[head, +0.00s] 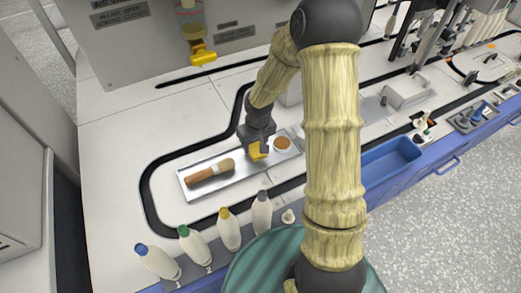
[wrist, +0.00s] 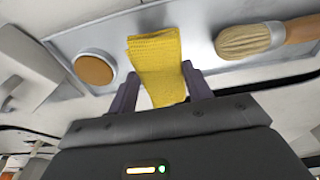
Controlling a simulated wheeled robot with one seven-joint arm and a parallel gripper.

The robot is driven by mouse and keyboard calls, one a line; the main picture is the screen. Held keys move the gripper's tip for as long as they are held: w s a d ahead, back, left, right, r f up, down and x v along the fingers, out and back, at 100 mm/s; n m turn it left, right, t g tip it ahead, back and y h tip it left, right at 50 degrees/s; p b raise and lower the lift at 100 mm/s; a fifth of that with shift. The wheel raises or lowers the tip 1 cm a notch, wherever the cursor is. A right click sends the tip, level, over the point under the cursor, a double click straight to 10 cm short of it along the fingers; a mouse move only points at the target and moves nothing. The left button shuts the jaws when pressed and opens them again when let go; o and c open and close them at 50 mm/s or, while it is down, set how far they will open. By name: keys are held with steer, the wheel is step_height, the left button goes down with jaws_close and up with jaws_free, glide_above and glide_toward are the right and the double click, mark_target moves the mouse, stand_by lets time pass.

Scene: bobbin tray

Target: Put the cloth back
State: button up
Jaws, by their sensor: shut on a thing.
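A yellow cloth (wrist: 157,68) is between the two fingers of my gripper (wrist: 162,92) in the wrist view. My gripper is shut on the cloth. In the head view my gripper (head: 257,146) is over the silver tray (head: 222,186), with the cloth (head: 257,152) showing just below the fingers, over the tray's middle. A brush with a wooden handle (head: 209,173) lies in the tray to the left of the cloth. A round tin with brown contents (head: 282,143) is in the tray to the right. I cannot tell whether the cloth touches the tray floor.
Several bottles with coloured caps (head: 229,229) stand in a row along the near edge. A blue bin (head: 390,160) is to the right. A grey machine (head: 150,40) stands behind. The white surface left of the tray is clear.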

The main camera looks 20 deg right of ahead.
mark_target(256, 146)
step_height(256, 146, down, 4)
steer(key=shift+a+r+b, duration=0.1)
steer(key=shift+r+b, duration=0.15)
steer(key=shift+b, duration=0.45)
steer(key=shift+s+r, duration=0.1)
steer(key=o, duration=1.3)
steer(key=shift+d, duration=0.2)
